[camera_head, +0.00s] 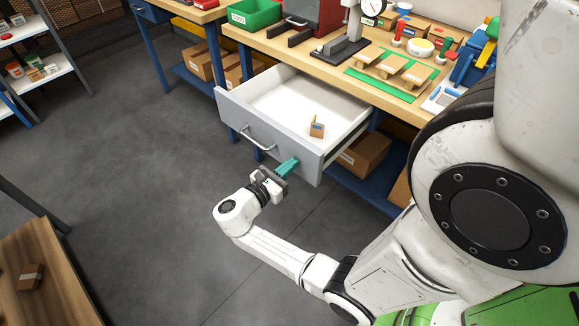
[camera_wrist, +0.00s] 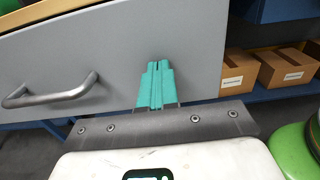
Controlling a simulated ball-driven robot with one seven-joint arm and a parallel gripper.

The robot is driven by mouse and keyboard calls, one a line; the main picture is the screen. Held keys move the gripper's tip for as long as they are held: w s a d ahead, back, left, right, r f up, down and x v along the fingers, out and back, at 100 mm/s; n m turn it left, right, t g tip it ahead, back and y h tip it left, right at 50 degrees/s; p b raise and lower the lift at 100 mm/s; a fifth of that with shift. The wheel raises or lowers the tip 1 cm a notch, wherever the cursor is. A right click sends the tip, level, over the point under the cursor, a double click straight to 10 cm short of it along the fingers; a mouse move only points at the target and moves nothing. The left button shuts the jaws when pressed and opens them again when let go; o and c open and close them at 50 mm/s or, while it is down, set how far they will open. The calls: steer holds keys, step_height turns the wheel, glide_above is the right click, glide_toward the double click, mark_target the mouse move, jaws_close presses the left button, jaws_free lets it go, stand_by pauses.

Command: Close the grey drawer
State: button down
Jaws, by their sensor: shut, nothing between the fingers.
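The grey drawer (camera_head: 262,137) stands pulled out from under the wooden workbench. Its white inside is visible and holds a small brown and blue item (camera_head: 317,127). The drawer's bar handle (camera_head: 257,139) is on the grey front and also shows at the left in the wrist view (camera_wrist: 50,92). My gripper (camera_head: 292,163) has teal fingers that are shut and empty. It is at the right part of the drawer front, to the right of the handle. In the wrist view the fingertips (camera_wrist: 157,64) point at the grey front panel. I cannot tell whether they touch it.
The workbench top (camera_head: 320,70) carries a green bin (camera_head: 254,13), a grey stand and several small parts. Cardboard boxes (camera_head: 363,158) sit on the blue lower shelf, right of the drawer. A wooden table (camera_head: 45,275) is at lower left. The grey floor before the drawer is clear.

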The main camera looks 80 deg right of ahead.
steer(key=shift+d, duration=0.15)
steer(key=b, duration=0.4)
glide_toward(347, 125)
steer(key=s+d+r, duration=0.1)
steer(key=d, duration=0.1)
steer(key=s+d+r, duration=0.2)
steer(key=d, duration=0.1)
steer(key=s+d+r, duration=0.1)
steer(key=d, duration=0.1)
steer(key=shift+s+d+r, duration=0.15)
steer(key=shift+d, duration=0.05)
steer(key=shift+s+d+b, duration=0.3)
steer(key=shift+d+b, duration=0.1)
steer(key=shift+d, duration=0.05)
steer(key=shift+d+r, duration=0.1)
steer(key=shift+r, duration=0.05)
steer(key=shift+s, duration=0.15)
steer(key=v, duration=0.7)
steer(key=p+v, duration=0.1)
steer(key=v, duration=0.6)
steer(key=shift+w, duration=0.4)
